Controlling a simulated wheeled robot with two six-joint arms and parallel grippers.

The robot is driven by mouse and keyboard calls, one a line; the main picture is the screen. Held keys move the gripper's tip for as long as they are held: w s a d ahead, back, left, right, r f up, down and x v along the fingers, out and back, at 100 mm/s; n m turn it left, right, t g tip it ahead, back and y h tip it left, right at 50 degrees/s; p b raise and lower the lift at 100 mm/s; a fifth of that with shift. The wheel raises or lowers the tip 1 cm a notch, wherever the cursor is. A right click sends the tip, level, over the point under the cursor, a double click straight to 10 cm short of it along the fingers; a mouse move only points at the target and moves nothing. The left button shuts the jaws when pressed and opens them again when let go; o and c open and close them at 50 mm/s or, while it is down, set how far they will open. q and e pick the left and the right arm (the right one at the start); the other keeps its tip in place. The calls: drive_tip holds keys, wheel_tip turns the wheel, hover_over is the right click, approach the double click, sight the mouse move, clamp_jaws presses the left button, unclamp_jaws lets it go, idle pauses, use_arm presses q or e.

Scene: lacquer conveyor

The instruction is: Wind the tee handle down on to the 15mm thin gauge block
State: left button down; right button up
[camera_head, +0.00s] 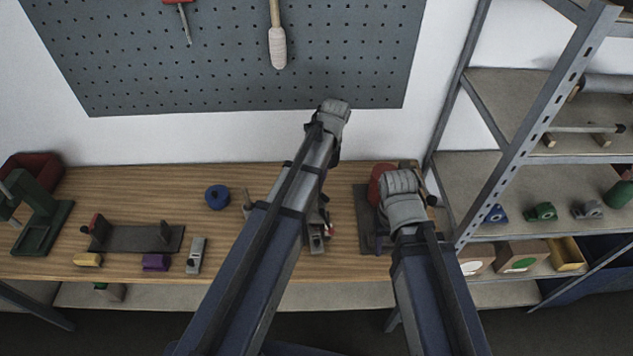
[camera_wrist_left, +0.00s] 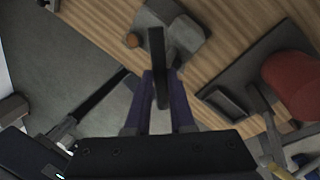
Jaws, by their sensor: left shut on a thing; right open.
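In the left wrist view my left gripper (camera_wrist_left: 160,76) has its two purple fingers closed on a dark bar, which looks like the tee handle (camera_wrist_left: 156,45). The bar stands out past the fingertips, above a grey metal fixture (camera_wrist_left: 185,38) on the wooden bench. In the head view that fixture (camera_head: 316,242) shows only partly beside my left forearm, which hides the left fingers. My right gripper (camera_head: 381,240) is open, low over the dark base at the right, and largely hidden by its wrist. I cannot pick out the 15mm thin gauge block, nor whether the handle touches it.
A red rounded thing (camera_head: 378,184) stands on the dark base close to my right wrist; it also shows in the left wrist view (camera_wrist_left: 292,82). A blue round part (camera_head: 217,197), purple block (camera_head: 155,262), yellow block (camera_head: 88,260) and green stand (camera_head: 40,215) lie left. Shelving (camera_head: 515,170) bounds the right.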

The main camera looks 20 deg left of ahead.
use_arm(q)
drive_tip(key=m, duration=0.3)
drive_tip(key=m+t+y, duration=0.1)
drive_tip(key=m, duration=0.1)
drive_tip(key=shift+s+d+m, duration=0.1)
drive_tip(key=shift+s+m, duration=0.15)
drive_tip(key=shift+m, duration=0.05)
drive_tip(key=m+t, duration=0.1)
drive_tip(key=m, duration=0.4)
drive_tip(key=shift+s, duration=0.1)
drive_tip(key=shift+m, duration=0.3)
drive_tip(key=c, duration=0.8)
unclamp_jaws()
drive_tip(key=shift+o, duration=0.2)
drive_tip(key=p+v, duration=0.7)
drive_tip(key=v, duration=0.1)
drive_tip(key=shift+p, duration=0.3)
